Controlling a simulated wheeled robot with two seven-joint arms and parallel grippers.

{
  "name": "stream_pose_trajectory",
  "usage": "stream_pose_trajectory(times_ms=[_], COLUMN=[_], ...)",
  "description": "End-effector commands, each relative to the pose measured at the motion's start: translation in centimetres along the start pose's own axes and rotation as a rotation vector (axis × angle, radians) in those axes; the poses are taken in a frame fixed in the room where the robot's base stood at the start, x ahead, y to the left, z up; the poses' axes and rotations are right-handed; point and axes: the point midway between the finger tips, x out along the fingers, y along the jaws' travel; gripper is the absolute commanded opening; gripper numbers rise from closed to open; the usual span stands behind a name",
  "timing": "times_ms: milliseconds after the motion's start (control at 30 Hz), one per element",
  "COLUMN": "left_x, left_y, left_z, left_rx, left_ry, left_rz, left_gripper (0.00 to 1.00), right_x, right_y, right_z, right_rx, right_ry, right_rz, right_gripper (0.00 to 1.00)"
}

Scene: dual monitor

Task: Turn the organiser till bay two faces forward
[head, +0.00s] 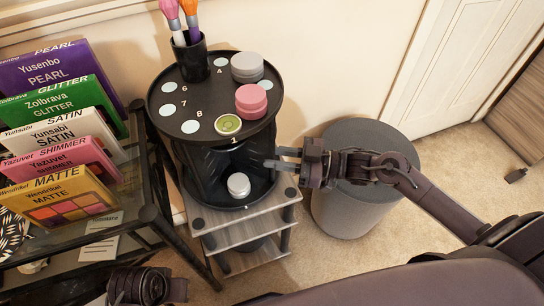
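The organiser (170,133) is a black, round, two-tier turntable in the middle of the head view. White numbers mark its top, with 1 at the front edge and 8, 7 and 6 running up the left side. The 2 and 3 are not readable. A green-lidded jar (228,124) sits by the 1, with pink (251,99) and grey (247,66) stacks to the right. My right gripper (277,158) is at the organiser's right side, below the top tier, fingers apart and empty; contact is unclear. Part of my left arm shows bottom left; its fingers are not clear.
A black cup (190,58) of brushes stands at the organiser's back left. A white jar (239,185) is on the lower tier. The organiser stands on a grey shelf unit (215,225). A palette rack is left; a grey round pouf (345,215) is right, beneath my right arm.

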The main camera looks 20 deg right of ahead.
Motion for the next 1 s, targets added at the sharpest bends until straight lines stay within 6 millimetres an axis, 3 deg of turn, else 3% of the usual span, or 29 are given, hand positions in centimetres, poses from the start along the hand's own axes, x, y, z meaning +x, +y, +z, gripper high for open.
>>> stream_pose_trajectory(times_ms=[133, 400, 600, 1000], left_x=[0.16, 0.13, 0.13, 0.09], left_y=[0.12, 0.13, 0.13, 0.13], left_z=[-0.11, -0.17, -0.18, -0.15], left_rx=[0.003, 0.004, 0.004, 0.003], left_ry=[0.01, 0.012, 0.012, 0.011], left_rz=[0.002, 0.002, 0.002, 0.002], left_gripper=[0.36, 0.36, 0.36, 0.36], right_x=[1.04, 1.17, 1.16, 1.29], right_y=[0.01, 0.02, 0.01, -0.24], right_z=[0.01, 0.04, 0.04, 0.08], right_rx=[0.0, 0.0, 0.0, 0.002], right_ry=[0.0, -0.002, -0.001, -0.001], right_rz=[0.0, 0.001, 0.001, -0.003], right_gripper=[0.24, 0.24, 0.0, 0.0])
